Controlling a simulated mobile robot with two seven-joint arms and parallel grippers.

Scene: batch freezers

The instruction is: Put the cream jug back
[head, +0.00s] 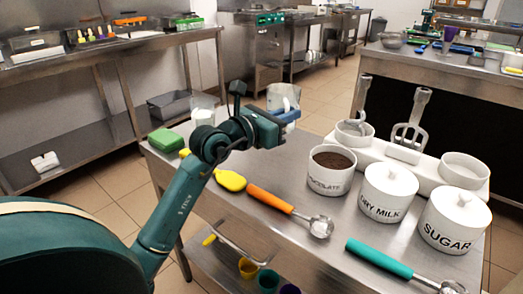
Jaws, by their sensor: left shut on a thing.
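My left gripper (281,131) reaches over the back of the steel table (262,168). It is shut at the blue part of a pale container (283,94), which has white inside. The gripper hides some of this container, and I cannot clearly see its base or whether it touches the table. A whitish cup-like vessel (203,106) stands at the table's back left corner, partly behind my left arm. The frame does not show clearly which of the two is the cream jug. My right gripper is not in view.
Tubs of chocolate (330,181), dry milk (387,207) and sugar (454,232) stand at the right. A white tray (420,176) stands behind the tubs.

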